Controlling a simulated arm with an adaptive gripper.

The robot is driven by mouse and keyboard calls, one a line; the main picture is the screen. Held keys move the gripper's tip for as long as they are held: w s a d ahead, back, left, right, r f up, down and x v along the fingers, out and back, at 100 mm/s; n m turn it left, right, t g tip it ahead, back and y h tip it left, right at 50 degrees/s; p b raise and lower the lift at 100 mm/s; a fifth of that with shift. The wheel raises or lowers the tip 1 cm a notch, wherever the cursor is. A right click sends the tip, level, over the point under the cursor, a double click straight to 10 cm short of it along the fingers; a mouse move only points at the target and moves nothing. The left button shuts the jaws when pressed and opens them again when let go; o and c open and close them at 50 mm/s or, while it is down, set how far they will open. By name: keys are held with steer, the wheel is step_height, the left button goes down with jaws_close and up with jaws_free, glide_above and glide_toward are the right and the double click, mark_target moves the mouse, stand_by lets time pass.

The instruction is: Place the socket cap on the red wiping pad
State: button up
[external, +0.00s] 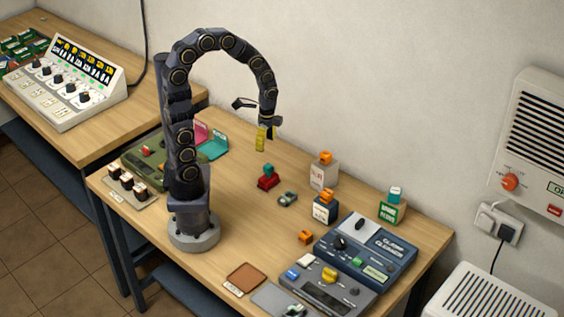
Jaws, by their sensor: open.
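My gripper (257,113) hangs from the curved arm over the back of the table, with its dark fingers spread apart. A small yellow piece (261,139) shows just below it; I cannot tell whether it touches the gripper. No piece is clearly recognisable as the socket cap. Small orange caps sit on a white block (326,157) and a dark blue block (325,196), and a loose orange piece (305,237) lies on the table. A brownish-red flat pad (246,279) lies at the front edge, bare, well away from my gripper. It looks like the red wiping pad.
Blue-grey devices (367,254) and a grey console (326,287) fill the front right. A red block with a teal top (268,178) and a grey-green piece (288,198) stand mid-table. A green block (391,212) is at right. Bare wood lies between my base and these.

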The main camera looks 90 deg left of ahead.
steer(key=s+d+r+n, duration=0.5)
steer(key=s+d+r, duration=0.1)
steer(key=s+d, duration=0.5)
steer(key=shift+d+r+n+g, duration=0.4)
steer(key=shift+d, duration=0.2)
